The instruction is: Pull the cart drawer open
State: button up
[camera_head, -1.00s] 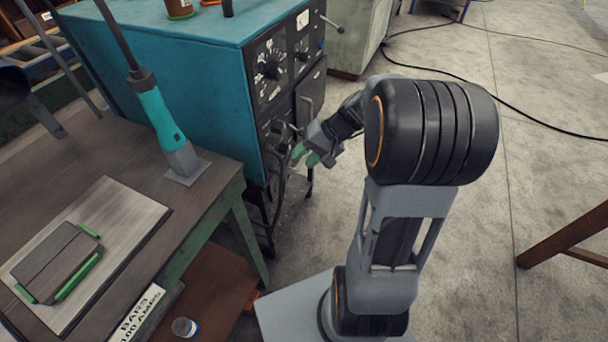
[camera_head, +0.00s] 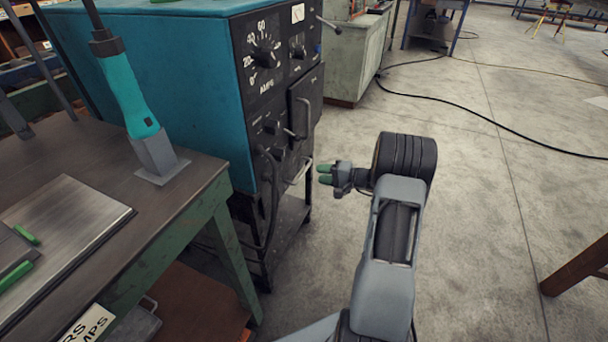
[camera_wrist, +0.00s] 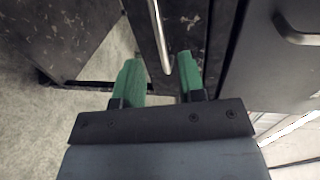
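The cart (camera_head: 289,222) is a dark frame under the teal welding machine. A pale bar handle (camera_head: 299,172) sticks out at its front, below the machine's black panel; I take it for the drawer's handle. My gripper (camera_head: 324,174) is just right of this handle, its green fingers pointing left at it. In the wrist view, my gripper (camera_wrist: 160,77) is open, and a bright metal bar (camera_wrist: 160,35) runs down into the gap between the fingertips. I cannot tell whether it lies between them or beyond them. The drawer's front is mostly hidden or dark.
The welding machine (camera_head: 165,80) stands on the cart, with a curved door handle (camera_head: 304,117) above the bar. A green-legged workbench (camera_head: 218,195) is close on the left. Concrete floor (camera_head: 480,210) is free to the right, with a black cable (camera_head: 480,118) across it.

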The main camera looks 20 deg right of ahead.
aim_at(304, 171)
jog(key=b+x, duration=0.1)
jog(key=x, duration=0.6)
jog(key=shift+w+a, duration=0.15)
grip_shut()
dwell(0.4)
